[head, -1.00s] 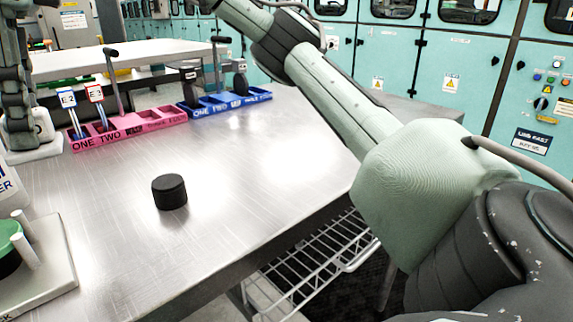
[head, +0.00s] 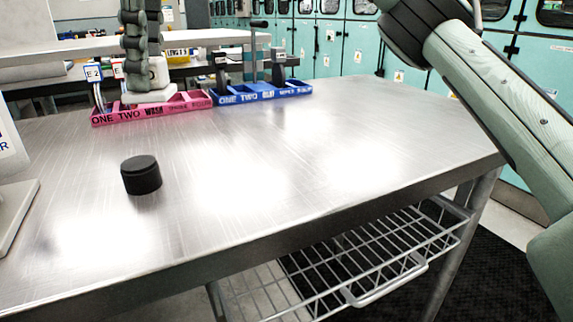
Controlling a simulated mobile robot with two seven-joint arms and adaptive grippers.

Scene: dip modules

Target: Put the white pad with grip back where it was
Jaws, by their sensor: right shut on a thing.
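The white pad with grip (head: 155,96) is at the far left of the steel table, over the middle of the pink tray (head: 103,118), and hides part of it. My right gripper (head: 146,74) reaches down from above and is shut on the pad's grip. The grip is mostly hidden by the fingers. I cannot tell whether the pad touches the tray or hangs just above it. Two labelled items, one marked E2 (head: 94,75), stand in the tray's left end. My left gripper is out of view.
A blue tray (head: 262,95) with dark upright tools stands right of the pink one. A black round puck (head: 141,175) stands on the steel table (head: 300,150). A pale stand (head: 15,215) is at the left edge. The table's middle and right are clear. A wire shelf hangs below.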

